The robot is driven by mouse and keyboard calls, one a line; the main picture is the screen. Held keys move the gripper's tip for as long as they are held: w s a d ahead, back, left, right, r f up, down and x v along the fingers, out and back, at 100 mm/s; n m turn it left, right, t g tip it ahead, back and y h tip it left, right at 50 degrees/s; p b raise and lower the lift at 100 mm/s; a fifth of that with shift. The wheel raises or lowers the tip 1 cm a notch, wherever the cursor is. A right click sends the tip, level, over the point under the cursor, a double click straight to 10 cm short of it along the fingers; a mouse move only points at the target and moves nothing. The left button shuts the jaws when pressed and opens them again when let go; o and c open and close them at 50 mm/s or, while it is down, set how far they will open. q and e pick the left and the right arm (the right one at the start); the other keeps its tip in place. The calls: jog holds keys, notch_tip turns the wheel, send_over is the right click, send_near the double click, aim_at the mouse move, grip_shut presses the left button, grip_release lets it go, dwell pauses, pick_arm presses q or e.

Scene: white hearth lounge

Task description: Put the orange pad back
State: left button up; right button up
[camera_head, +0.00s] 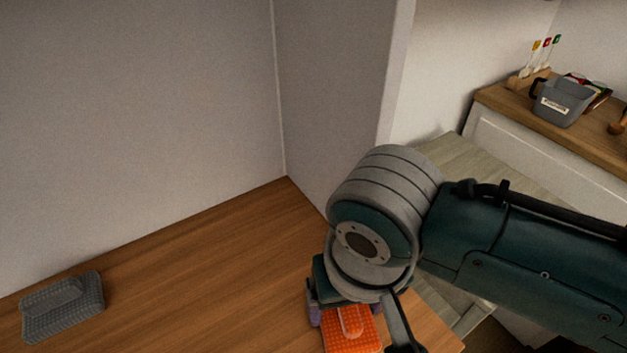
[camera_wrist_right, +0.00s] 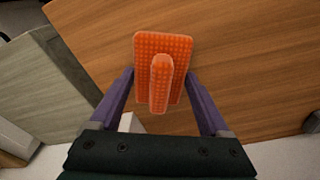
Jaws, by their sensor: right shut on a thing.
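The orange pad (camera_head: 352,330) is a bumpy rectangular block with a raised grip bar. It shows at the bottom of the head view, over or on the wooden table's right part. My right gripper (camera_head: 345,318) is shut on it, and the arm partly covers the gripper. In the right wrist view the orange pad (camera_wrist_right: 163,52) lies between the two purple fingers (camera_wrist_right: 158,92), with the wooden table behind it. I cannot tell whether the pad touches the table. My left gripper is not in view.
A grey bumpy pad (camera_head: 62,307) of similar shape lies at the left of the wooden table (camera_head: 220,270). The table between is clear. Walls stand behind it. At the right, a wooden-topped counter (camera_head: 500,98) holds a grey labelled container (camera_head: 562,103) and other small items.

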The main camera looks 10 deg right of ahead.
aim_at(351, 314)
jog(key=o, duration=1.2)
jog(key=shift+f, duration=0.1)
jog(key=shift+c, duration=0.2)
notch_tip(351, 314, up, 12)
jog(key=s+p, duration=0.1)
jog(key=p, duration=0.4)
jog(key=s+d+r+n+t, duration=0.2)
jog(key=s+d+r, duration=0.1)
jog(key=s+d, duration=0.6)
jog(key=shift+s+d+b, duration=0.2)
jog(key=shift+s+b, duration=0.1)
jog(key=shift+s, duration=0.75)
